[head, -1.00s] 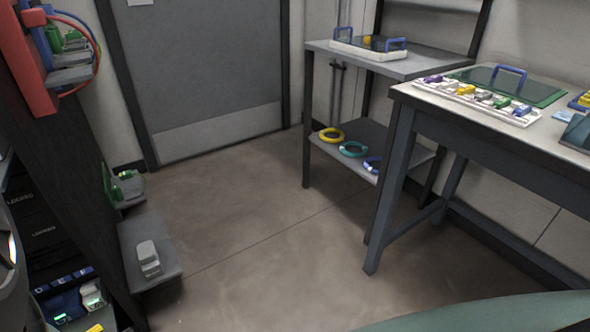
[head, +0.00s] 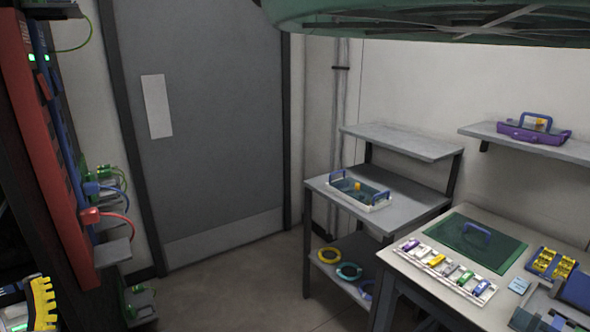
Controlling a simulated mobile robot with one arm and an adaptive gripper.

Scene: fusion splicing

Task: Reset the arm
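My gripper is not in view, and no part of the frame shows clearly as my arm. A large teal rounded shape with a ribbed, dark underside fills the upper right edge; I cannot tell what it is.
A workbench (head: 408,262) at the right holds a white tray of coloured pieces, a green mat (head: 462,244) and a yellow-and-blue holder (head: 551,264). A shelf unit (head: 400,207) stands behind. A purple tray (head: 535,134) sits on a wall shelf. A red-edged rack (head: 52,165) is at left.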

